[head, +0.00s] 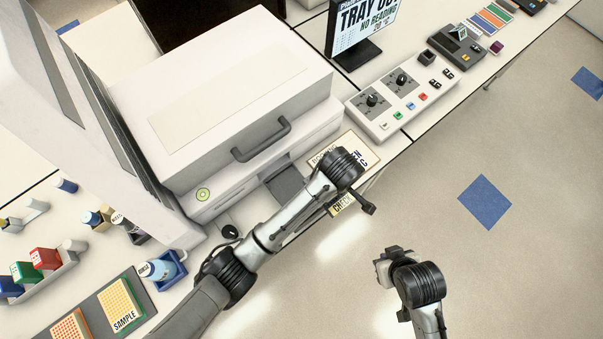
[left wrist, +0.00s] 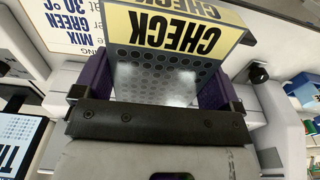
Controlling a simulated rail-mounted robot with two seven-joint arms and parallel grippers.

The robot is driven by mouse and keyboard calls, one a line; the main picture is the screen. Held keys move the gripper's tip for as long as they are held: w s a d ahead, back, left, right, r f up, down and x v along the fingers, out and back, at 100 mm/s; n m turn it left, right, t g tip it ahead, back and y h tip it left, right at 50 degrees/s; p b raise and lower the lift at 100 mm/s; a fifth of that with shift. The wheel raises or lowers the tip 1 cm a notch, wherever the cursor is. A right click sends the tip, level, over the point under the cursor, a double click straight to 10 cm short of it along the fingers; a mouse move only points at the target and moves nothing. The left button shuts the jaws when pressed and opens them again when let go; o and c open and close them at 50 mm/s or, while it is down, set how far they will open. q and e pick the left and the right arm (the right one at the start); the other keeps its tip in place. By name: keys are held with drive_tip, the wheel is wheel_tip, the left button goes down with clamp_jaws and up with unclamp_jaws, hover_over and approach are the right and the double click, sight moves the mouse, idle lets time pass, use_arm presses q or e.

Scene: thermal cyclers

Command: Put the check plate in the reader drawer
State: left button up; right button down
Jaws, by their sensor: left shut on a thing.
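The check plate shows its yellow CHECK label (head: 343,204) beyond my left wrist. In the left wrist view the check plate (left wrist: 175,38) fills the space between two purple finger pads, its label upside down and its dark wells below. My left gripper (left wrist: 155,88) is shut on it. In the head view my left gripper (head: 350,203) is mostly hidden under its wrist, in front of the reader near the bench edge. The white reader (head: 235,90) has a dark handle, and its grey drawer (head: 285,184) is out at the front. My right gripper (head: 385,265) is over the floor, its fingers unclear.
A printed card (head: 358,150) lies right of the drawer, partly hidden by my arm. A control panel (head: 402,92) with knobs and a screen (head: 362,25) reading TRAY OUT stand farther right. A SAMPLE plate (head: 122,305), a blue bottle holder (head: 170,270) and colored bottles are at left.

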use_arm(q)
drive_tip(key=p, duration=0.1)
hover_over(293, 189)
drive_tip(key=f, duration=0.4)
drive_tip(key=s+f, duration=0.1)
drive_tip(key=f, duration=0.1)
drive_tip(key=shift+f, duration=0.1)
drive_tip(key=shift+w+f+p, duration=0.1)
drive_tip(key=shift+f+p, duration=0.25)
drive_tip(key=shift+f, duration=1.7)
use_arm(e)
drive_tip(key=shift+v, duration=0.9)
use_arm(q)
drive_tip(key=shift+f, duration=0.2)
use_arm(e)
drive_tip(key=shift+w+a, duration=0.1)
drive_tip(key=shift+w, duration=0.1)
